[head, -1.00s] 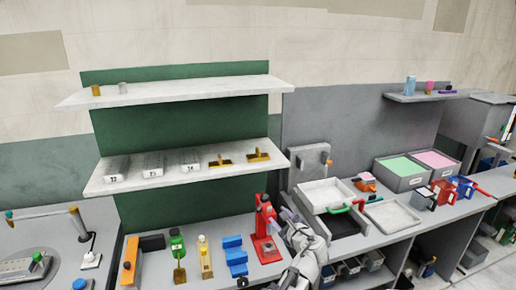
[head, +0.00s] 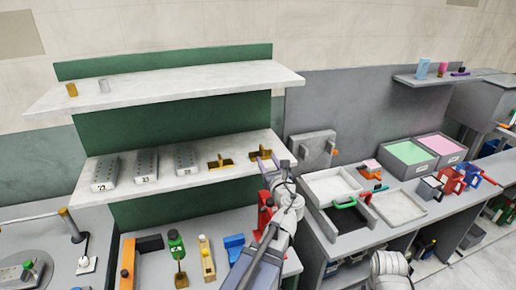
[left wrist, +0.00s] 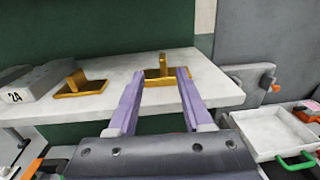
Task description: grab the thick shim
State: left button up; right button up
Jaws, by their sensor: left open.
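Two brass shims with upright tabs lie on the lower shelf: a left one (head: 221,163) and a right one (head: 259,154). I cannot tell which is thicker. Both show in the left wrist view, the left one (left wrist: 79,85) apart from my fingers and the right one (left wrist: 162,66) beyond and between them. My left gripper (head: 279,165) is open, its purple fingers (left wrist: 160,75) pointing at the right shim over the shelf's front. Nothing is held between them. The fingers hide part of the right shim's base. My right gripper is not in view.
Several numbered grey blocks (head: 145,175) stand left of the shims on the lower shelf (head: 90,195). The upper shelf (head: 190,87) overhangs behind. White trays (head: 332,184) are to the right.

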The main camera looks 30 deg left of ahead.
aim_at(263, 150)
pick_arm(q)
jog(key=shift+w+a+r, duration=0.15)
jog(key=shift+w+a, duration=0.15)
jog(key=shift+w, duration=0.05)
jog(key=shift+x, duration=1.15)
jog(key=shift+w+x, duration=0.2)
jog(key=shift+x, duration=2.4)
jog(key=shift+s+d, duration=0.1)
jog(key=shift+d, duration=0.15)
grip_shut()
